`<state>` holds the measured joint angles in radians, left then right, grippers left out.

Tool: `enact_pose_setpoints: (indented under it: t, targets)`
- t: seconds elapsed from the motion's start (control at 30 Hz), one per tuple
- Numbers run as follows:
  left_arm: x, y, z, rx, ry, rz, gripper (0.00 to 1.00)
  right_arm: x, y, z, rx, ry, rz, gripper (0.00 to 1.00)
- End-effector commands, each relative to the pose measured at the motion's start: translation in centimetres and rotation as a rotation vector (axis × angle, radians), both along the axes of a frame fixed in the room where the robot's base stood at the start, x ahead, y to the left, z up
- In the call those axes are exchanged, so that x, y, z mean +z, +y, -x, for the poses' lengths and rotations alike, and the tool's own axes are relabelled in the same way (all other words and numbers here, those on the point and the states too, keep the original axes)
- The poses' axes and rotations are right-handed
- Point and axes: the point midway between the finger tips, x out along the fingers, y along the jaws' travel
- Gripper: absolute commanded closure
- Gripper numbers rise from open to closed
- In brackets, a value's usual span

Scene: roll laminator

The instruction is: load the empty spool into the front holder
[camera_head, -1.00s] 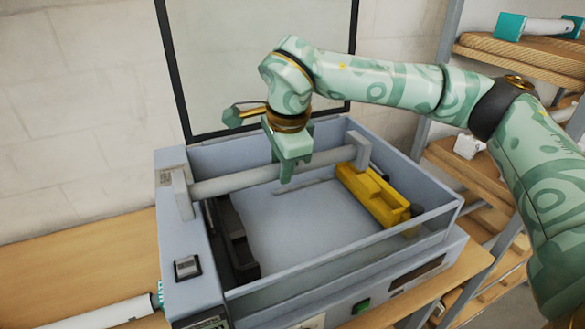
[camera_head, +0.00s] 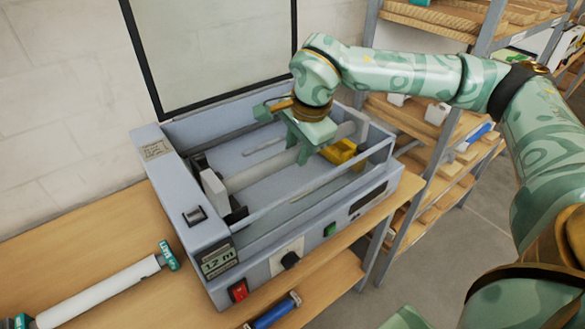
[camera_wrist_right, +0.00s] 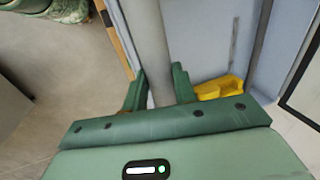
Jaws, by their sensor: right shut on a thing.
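The empty spool is a grey tube with square grey end plates (camera_head: 250,175); it lies across the open machine, level with or just above the inside of the tray. My right gripper (camera_head: 300,146) is shut on the tube near its middle. In the right wrist view the tube (camera_wrist_right: 148,35) runs between the two fingers (camera_wrist_right: 158,90). Inside the machine, a black holder part (camera_head: 236,214) shows below the spool's left end plate, and a yellow block (camera_head: 340,151) near its right end. I cannot tell whether the end plates touch them. My left gripper is out of view.
The laminator (camera_head: 205,235) has raised side walls and a front bar (camera_head: 330,180). A white roll with teal ends (camera_head: 100,292) lies on the wooden table at the left. A metal-framed shelf (camera_head: 440,130) stands at the right. A blue roll (camera_head: 272,310) lies below the table top.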

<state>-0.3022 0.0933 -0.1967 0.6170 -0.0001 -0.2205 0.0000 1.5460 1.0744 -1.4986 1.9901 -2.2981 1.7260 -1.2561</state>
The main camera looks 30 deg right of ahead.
Motion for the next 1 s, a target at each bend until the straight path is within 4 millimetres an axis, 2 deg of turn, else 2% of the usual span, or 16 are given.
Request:
enact_pose_setpoints:
  t: [0.2,0.3,0.4,0.67,0.83,1.0]
  targets:
    - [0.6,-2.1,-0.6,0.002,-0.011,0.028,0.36,-2.9,-2.8,-5.8,-0.006,0.001,0.0,0.98]
    - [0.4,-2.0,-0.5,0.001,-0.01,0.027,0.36,-5.3,-3.5,-7.3,-0.003,0.003,0.0,0.98]
    - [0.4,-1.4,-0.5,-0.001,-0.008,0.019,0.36,-6.9,-4.1,-8.5,-0.003,0.001,0.0,0.98]
    - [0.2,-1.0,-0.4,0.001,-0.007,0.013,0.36,-8.7,-4.8,-10.0,-0.002,-0.001,0.0,0.98]
    - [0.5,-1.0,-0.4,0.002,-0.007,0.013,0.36,-11.3,-4.7,-9.9,-0.001,0.001,0.0,0.98]
    - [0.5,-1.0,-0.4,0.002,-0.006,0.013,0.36,-11.6,-4.7,-9.9,-0.001,-0.002,0.0,0.98]
